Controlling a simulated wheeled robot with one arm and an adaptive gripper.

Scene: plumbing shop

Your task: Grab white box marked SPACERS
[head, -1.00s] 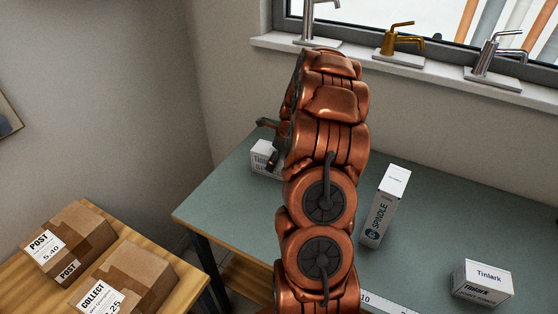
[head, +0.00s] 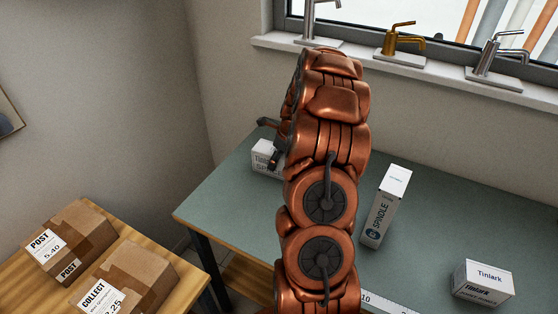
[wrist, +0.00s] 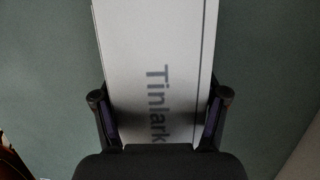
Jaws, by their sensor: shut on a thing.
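A white box (head: 264,159) with Tinlark lettering is at the back left of the green bench. Its lower line of print is partly hidden and too small to read surely. My gripper (head: 271,141) is at this box, with my arm covering the box's right part. In the wrist view the white box (wrist: 158,60) fills the space between the fingers, and my gripper (wrist: 160,97) is shut on it, one finger against each side. I cannot tell whether the box is clear of the bench.
Another white Tinlark box (head: 483,284) is at the front right. Brown parcels (head: 68,242) lie on a wooden table at left. Taps (head: 397,40) stand on the window sill behind.

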